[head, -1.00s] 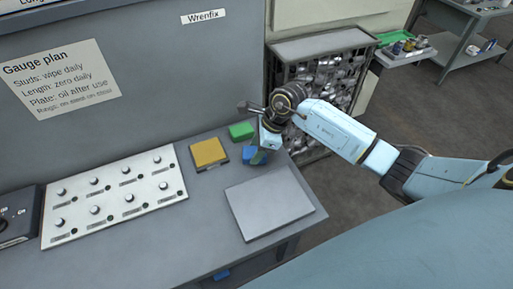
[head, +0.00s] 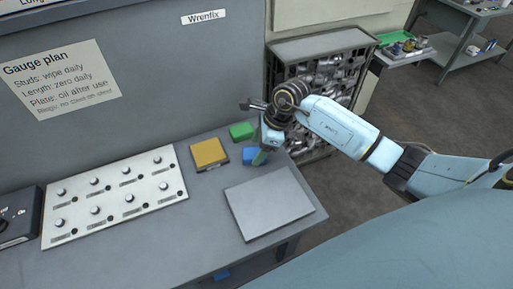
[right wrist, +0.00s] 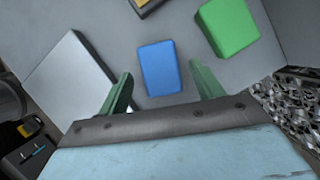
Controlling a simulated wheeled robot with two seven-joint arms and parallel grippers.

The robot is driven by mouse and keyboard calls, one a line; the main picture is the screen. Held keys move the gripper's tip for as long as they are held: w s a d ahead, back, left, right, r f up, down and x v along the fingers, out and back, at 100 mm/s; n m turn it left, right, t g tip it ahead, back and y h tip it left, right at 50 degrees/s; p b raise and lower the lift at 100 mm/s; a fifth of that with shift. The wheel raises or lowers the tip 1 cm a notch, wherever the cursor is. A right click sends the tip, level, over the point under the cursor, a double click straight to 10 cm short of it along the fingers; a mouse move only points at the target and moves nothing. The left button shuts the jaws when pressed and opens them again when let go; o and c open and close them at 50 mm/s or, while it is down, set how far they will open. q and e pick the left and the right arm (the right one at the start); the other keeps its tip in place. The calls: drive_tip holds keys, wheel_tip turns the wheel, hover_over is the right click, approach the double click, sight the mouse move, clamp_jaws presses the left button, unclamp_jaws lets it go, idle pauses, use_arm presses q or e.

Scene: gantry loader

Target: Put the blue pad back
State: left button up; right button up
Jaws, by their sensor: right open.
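The blue pad (head: 249,155) lies flat on the grey bench top, just below the green pad and right of the yellow pad. My right gripper (head: 263,157) is low over the bench at the blue pad's right side and hides part of it. In the right wrist view the blue pad (right wrist: 159,68) shows in the gap between my two green fingers. The fingers are open, with bare bench visible on both sides of the pad. My left gripper is not in view.
The green pad (head: 241,130) and yellow pad (head: 209,153) lie close by. A flat grey plate (head: 268,202) lies in front, and a knob panel (head: 115,196) on the left. A bin of metal parts (head: 322,75) stands beyond the bench's right edge.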

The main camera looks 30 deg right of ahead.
drive_tip(key=v, duration=1)
drive_tip(key=shift+r, duration=0.35)
